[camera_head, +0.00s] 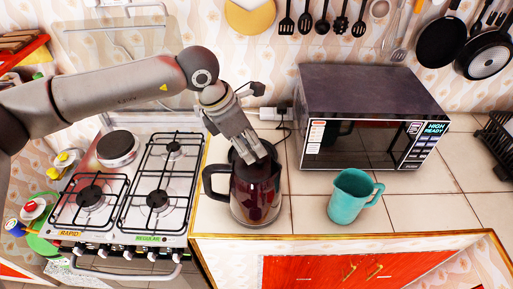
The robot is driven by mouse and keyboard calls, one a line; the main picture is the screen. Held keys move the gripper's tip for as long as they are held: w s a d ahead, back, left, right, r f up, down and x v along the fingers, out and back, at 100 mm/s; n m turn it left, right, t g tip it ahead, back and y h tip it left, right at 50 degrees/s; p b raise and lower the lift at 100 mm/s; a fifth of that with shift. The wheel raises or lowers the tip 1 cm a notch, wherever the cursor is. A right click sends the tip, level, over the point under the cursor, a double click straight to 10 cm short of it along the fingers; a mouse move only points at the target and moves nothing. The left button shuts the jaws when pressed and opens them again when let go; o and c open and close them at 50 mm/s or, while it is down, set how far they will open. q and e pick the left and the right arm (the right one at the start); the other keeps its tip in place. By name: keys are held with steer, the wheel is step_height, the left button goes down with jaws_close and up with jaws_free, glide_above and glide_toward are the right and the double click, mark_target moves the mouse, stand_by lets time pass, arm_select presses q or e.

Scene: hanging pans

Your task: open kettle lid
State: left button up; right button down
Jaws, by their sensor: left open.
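The kettle (256,197) stands upright on the tiled counter, just right of the stove. It has a dark reddish see-through body and a black handle on its left side. My left gripper (254,155) is directly over the kettle's top and is open. Its fingers cover most of the lid, so I cannot tell whether they touch it or whether the lid is raised. My right gripper is not in view.
A microwave (367,118) stands behind and right of the kettle. A teal jug (353,197) is to the kettle's right. The gas stove (132,188) is to the left. Utensils and pans (441,42) hang on the wall.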

mark_target(257, 159)
arm_select(q)
steer(key=p+x, duration=0.1)
steer(key=x, duration=0.4)
steer(key=shift+r, duration=0.1)
jaws_close()
